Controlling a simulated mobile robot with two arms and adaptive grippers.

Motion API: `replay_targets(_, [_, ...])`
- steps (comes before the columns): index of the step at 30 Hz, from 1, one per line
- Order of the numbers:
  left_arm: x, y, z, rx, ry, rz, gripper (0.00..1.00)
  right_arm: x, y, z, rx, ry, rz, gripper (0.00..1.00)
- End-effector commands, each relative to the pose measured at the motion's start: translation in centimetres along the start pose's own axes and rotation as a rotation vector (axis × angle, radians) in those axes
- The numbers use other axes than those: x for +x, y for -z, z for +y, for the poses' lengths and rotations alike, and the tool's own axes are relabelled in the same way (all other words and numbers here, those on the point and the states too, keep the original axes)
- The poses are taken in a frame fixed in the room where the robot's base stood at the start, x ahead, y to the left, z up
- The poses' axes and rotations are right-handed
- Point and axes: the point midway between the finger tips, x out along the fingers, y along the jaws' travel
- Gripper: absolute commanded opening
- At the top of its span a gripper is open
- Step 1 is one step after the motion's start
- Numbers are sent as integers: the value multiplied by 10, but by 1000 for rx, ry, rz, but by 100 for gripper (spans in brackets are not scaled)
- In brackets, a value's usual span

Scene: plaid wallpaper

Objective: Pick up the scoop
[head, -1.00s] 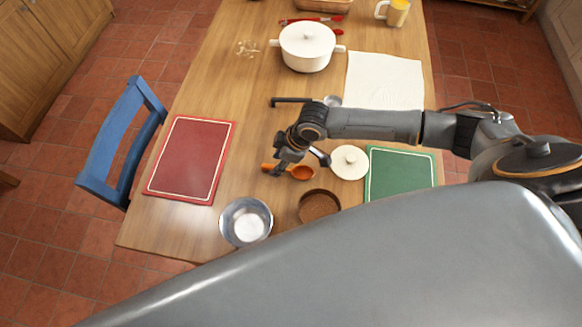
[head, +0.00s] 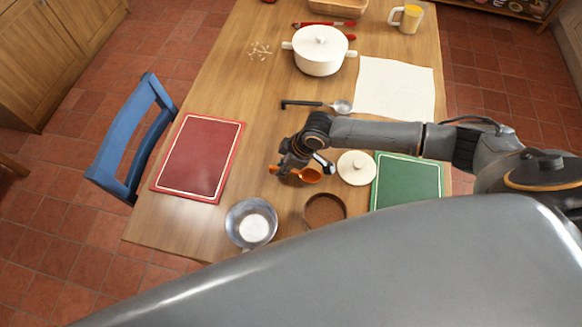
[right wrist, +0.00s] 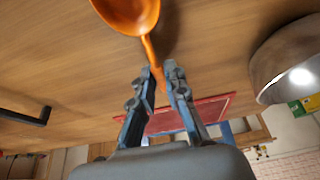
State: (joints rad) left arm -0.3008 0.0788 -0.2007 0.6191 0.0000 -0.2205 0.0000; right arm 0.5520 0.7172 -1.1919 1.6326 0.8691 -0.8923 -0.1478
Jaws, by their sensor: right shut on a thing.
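The orange scoop (head: 309,175) is by the front part of the wooden table, its bowl to the right and its handle to the left. My right gripper (head: 290,170) is over its handle. In the right wrist view the scoop's bowl (right wrist: 128,12) is at the top, and its handle runs down between the two fingers of my right gripper (right wrist: 162,76), which are shut on it. I cannot tell whether the scoop is clear of the tabletop. My left gripper is not in view.
A metal bowl (head: 236,228) and a round brown container (head: 308,218) stand in front of the scoop. A white lid (head: 357,160) and green board (head: 410,180) lie to the right, a red board (head: 200,155) to the left. A black-handled ladle (head: 300,103) lies behind.

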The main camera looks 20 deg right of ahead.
Motion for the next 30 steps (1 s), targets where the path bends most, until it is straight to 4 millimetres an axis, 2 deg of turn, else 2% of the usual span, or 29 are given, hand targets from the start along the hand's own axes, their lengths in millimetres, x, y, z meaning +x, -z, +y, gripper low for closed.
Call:
replay_targets(5, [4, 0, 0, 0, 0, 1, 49, -6, 3, 0, -1, -1, 2, 0])
replay_targets(10, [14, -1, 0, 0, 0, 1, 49, -29, 13, 2, -3, -4, 5, 0])
replay_targets(17, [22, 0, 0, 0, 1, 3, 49, -102, -14, 4, -2, -6, -1, 0])
replay_targets(18, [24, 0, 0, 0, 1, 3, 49, -110, -23, 4, 1, -5, -5, 0])
replay_targets(24, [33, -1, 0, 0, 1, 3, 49, -144, -55, 5, 1, -4, -5, 0])
replay_targets(30, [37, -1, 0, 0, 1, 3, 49, -164, -73, 6, 2, -1, -2, 0])
